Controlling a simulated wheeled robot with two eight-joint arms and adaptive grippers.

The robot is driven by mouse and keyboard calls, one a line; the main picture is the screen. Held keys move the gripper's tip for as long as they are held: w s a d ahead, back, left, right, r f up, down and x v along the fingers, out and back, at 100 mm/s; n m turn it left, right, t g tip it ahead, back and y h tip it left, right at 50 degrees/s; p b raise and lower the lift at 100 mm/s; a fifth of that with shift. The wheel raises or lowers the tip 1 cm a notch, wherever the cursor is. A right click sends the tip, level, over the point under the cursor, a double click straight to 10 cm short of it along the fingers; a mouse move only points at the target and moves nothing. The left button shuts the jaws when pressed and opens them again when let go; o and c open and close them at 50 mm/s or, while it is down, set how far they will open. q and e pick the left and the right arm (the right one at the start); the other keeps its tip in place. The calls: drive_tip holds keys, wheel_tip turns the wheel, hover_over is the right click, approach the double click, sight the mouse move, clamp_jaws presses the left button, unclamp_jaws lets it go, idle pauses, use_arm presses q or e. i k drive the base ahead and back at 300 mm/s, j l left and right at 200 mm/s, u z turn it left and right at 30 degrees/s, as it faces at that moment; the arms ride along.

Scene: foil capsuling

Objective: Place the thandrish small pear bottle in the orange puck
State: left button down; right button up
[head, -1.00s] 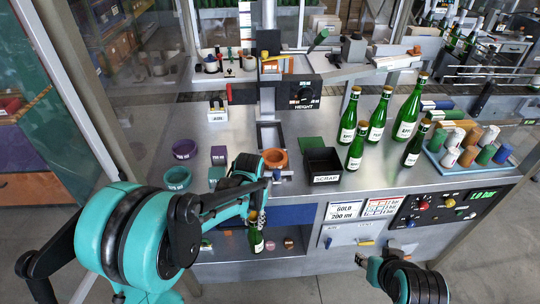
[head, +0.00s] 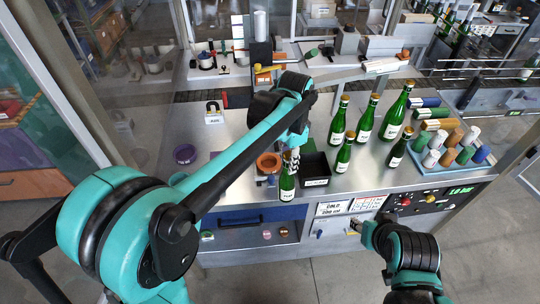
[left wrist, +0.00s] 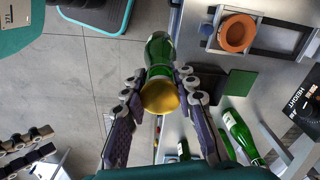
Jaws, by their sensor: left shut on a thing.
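My left gripper (head: 290,160) is shut on a small green bottle (head: 287,188) with a white label. The bottle hangs roughly upright in front of the worktable's front edge. In the left wrist view the two fingers (left wrist: 160,98) close on the green bottle (left wrist: 158,50) around its gold-capped neck. The orange puck (head: 268,160) sits on the table just left of the held bottle and a little behind it. It also shows in the left wrist view (left wrist: 237,33), apart from the bottle, with an open centre. My right gripper (head: 364,230) is low in front of the table; its jaw opening is unclear.
A black scrap bin (head: 316,168) stands right of the puck. Several green bottles stand behind and right of it, including a near one (head: 343,155). A blue tray (head: 440,172) of coloured capsules is at right. A purple ring (head: 185,154) lies at left.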

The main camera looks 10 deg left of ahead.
sight(269, 164)
drive_tip(key=i, duration=0.85)
